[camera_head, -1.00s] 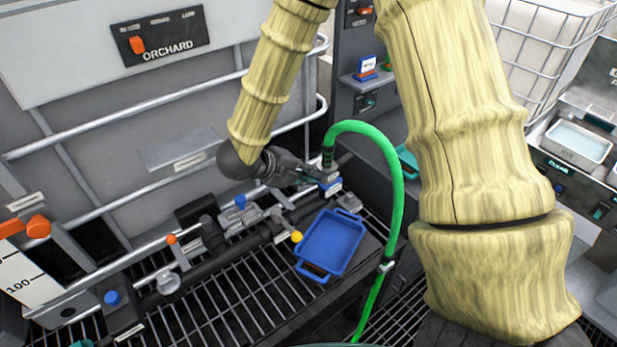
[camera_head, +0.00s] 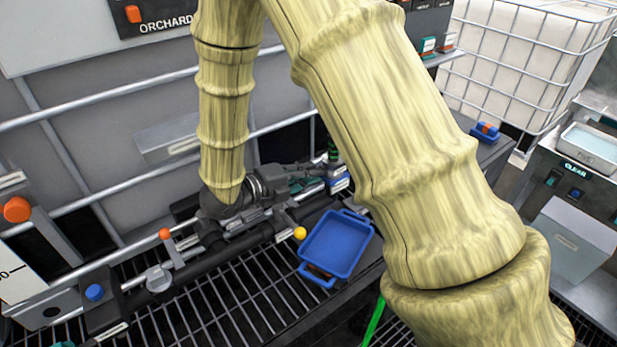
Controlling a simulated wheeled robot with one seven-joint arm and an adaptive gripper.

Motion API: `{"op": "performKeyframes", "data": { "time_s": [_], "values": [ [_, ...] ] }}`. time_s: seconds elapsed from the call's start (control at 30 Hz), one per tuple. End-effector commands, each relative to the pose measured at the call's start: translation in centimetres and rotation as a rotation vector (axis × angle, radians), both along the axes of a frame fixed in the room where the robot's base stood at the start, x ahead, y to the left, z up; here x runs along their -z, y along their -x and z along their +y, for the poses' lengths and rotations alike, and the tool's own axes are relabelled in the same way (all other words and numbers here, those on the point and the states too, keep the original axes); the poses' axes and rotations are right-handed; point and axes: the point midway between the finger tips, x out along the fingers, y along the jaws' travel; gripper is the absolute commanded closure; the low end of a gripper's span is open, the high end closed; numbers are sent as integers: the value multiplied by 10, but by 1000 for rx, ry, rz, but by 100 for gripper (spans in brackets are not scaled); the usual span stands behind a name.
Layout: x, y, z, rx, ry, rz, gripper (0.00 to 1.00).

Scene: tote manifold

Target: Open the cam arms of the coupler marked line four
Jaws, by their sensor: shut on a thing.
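My gripper (camera_head: 318,174) is dark grey and small in the view. It lies nearly level at the right end of the manifold and is shut at the coupler (camera_head: 333,153) below the hose. I cannot make out which part of the coupler is between the fingers, or how its cam arms stand. A blue block with a white label (camera_head: 339,182) sits just below the coupler; its text is too small to read. The green hose (camera_head: 373,322) is mostly hidden behind my arm, with only a lower piece showing.
A blue tray (camera_head: 318,281) lies on the grating in front of the coupler. A black pipe with a yellow-knobbed valve (camera_head: 299,233) and an orange-knobbed valve (camera_head: 165,234) runs left. A caged white tank (camera_head: 530,65) and a basin (camera_head: 590,148) stand right.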

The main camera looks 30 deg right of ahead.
Motion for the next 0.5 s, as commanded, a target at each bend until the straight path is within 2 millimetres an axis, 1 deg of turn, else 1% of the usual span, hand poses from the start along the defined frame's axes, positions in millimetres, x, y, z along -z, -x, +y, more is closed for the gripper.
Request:
{"op": "performKeyframes", "data": {
  "time_s": [0.47,0.5],
  "values": [
    [0,0,0,1,12,-1,100],
    [0,0,0,1,12,-1,87]
  ]
}}
